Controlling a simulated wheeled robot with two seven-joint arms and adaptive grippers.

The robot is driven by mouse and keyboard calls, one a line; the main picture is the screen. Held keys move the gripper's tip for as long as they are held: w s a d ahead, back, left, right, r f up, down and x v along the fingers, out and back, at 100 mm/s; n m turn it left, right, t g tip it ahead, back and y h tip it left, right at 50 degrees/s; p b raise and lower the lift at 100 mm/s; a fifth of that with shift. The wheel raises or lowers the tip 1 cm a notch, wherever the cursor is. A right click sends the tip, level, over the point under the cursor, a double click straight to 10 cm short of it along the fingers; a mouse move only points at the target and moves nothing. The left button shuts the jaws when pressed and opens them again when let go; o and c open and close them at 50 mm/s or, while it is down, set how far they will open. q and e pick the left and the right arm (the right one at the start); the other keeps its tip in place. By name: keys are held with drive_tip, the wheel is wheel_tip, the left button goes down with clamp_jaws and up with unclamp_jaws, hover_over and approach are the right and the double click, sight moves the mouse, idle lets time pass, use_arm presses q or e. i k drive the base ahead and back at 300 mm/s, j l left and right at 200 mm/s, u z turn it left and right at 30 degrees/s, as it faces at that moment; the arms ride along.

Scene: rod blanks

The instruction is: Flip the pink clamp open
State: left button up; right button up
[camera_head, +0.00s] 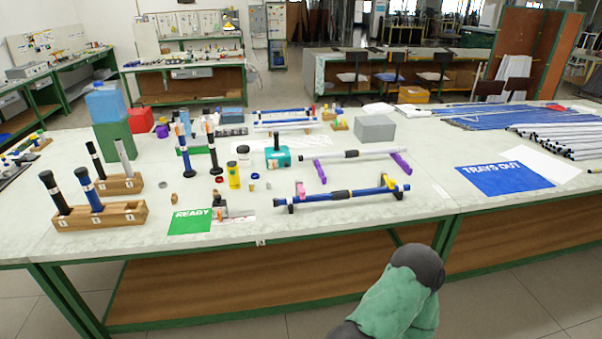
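A small pink clamp (300,190) sits near the left end of a blue rod (345,194), which lies across a low holder near the front of the table. It is too small to tell whether the pink clamp is open or shut. A yellow clamp (391,184) is near the rod's right end. Neither of my grippers is in view. Only a green and dark grey link of my own arm shows at the bottom, in front of the table edge and well short of the clamp.
Behind the blue rod, a grey rod (350,155) rests on purple supports (320,171). A teal box (277,157), a yellow bottle (233,175) and a green READY card (190,222) stand or lie left. Right of the clamps lies a blue TRAYS OUT sheet (505,178). The tabletop in front is clear.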

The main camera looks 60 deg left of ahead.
sight(302, 191)
drive_tip(key=u, duration=1.9)
